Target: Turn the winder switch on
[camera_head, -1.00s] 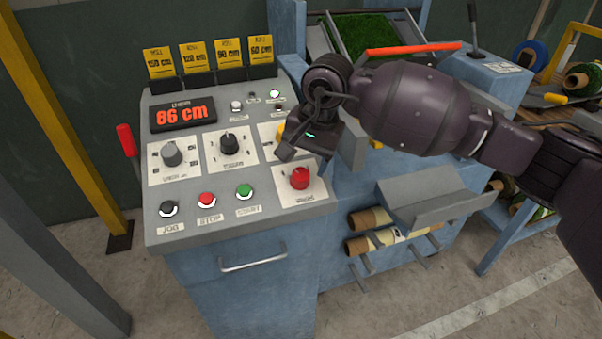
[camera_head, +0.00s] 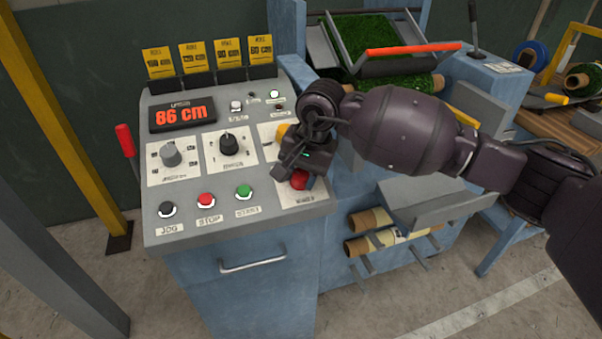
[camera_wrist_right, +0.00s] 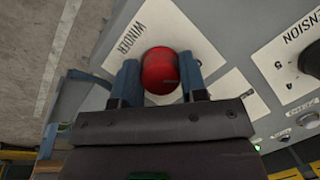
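The winder switch (camera_head: 300,181) is a round red knob on a white plate at the right front of the grey control panel (camera_head: 185,232). In the right wrist view, the red knob (camera_wrist_right: 161,70) sits on the plate marked WINDER (camera_wrist_right: 131,38). My right gripper (camera_head: 284,170) is down at the switch and partly covers it in the head view. Its two fingers (camera_wrist_right: 160,82) stand apart, one on each side of the knob, and look open. Whether they touch the knob is unclear. My left gripper is out of view.
Black JOG (camera_head: 167,209), red STOP (camera_head: 206,201) and green START (camera_head: 243,192) buttons line the panel's front. The tension dial (camera_head: 228,144) is to the left of my gripper. A display (camera_head: 183,114) reads 86 cm. A grey tray (camera_head: 425,200) is right of the panel.

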